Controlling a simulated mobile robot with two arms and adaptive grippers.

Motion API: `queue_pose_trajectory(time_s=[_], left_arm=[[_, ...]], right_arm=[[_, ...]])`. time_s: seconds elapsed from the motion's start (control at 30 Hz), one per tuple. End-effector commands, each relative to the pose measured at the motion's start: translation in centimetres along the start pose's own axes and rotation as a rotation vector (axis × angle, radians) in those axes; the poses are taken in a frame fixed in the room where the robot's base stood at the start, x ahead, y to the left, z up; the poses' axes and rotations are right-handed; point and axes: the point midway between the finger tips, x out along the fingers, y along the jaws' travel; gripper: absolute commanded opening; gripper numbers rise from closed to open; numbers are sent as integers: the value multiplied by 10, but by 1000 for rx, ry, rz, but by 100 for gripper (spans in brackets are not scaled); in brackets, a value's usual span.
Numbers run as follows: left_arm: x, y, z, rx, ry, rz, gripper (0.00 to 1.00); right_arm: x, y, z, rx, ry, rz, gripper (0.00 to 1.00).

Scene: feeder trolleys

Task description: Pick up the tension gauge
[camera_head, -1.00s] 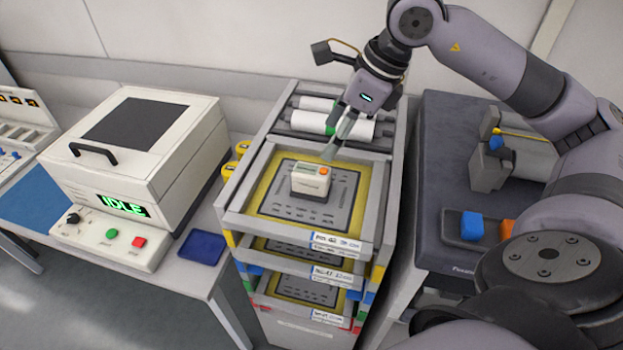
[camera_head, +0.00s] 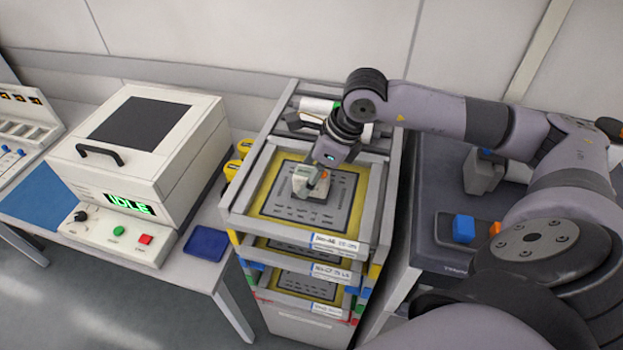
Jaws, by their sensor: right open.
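The tension gauge appears to be the small white box (camera_head: 303,184) on the top tray of the trolley. An orange spot shows at its right edge. My right gripper (camera_head: 318,184) is open, pointing down right at the box, and its fingers cover part of the box's top and right side. I cannot tell whether the fingers touch it. The box still rests on the grey printed plate (camera_head: 338,212) with a yellow border. My left gripper is not in view.
The trolley's top tray has a raised grey rim (camera_head: 290,229), with more trays below. White rolls (camera_head: 316,105) lie behind. A white machine reading IDLE (camera_head: 140,150) and a blue dish (camera_head: 206,243) stand left. A dark bench with a blue block (camera_head: 463,229) is at right.

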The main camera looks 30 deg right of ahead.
Motion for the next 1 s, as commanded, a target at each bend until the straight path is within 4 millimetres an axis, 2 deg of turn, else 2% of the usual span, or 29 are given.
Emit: queue_pose_trajectory(time_s=[0.1, 1.0], left_arm=[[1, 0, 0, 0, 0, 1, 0], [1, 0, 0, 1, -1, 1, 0]], right_arm=[[0, 0, 0, 0, 0, 0, 59], [-1, 0, 0, 1, 1, 0, 0]])
